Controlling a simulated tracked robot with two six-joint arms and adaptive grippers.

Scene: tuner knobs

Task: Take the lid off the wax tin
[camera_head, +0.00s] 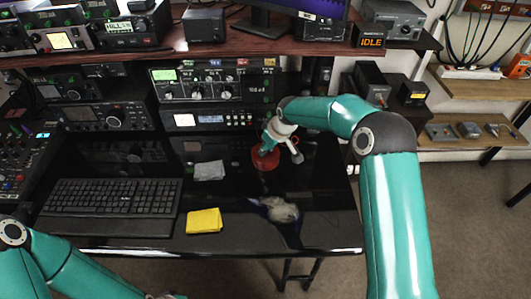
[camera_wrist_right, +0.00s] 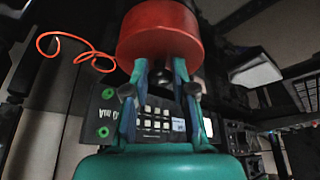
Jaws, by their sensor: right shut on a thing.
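The red round wax tin (camera_head: 266,160) is at the back of the black desk, right of centre in the head view. My right gripper (camera_head: 268,150) reaches it from above. In the right wrist view the red tin (camera_wrist_right: 160,32) fills the top middle, and the fingers of my right gripper (camera_wrist_right: 160,72) are shut on its near edge. I cannot tell a seam between lid and body, or whether the fingers hold only the lid. My left arm shows at the bottom left of the head view; its fingers are out of frame.
A keyboard (camera_head: 110,205), a yellow cloth (camera_head: 204,220), a grey cloth (camera_head: 209,171) and a crumpled rag (camera_head: 279,209) lie on the desk. Radio units (camera_head: 212,85) stand behind the tin. An orange cord (camera_wrist_right: 72,42) shows in the wrist view.

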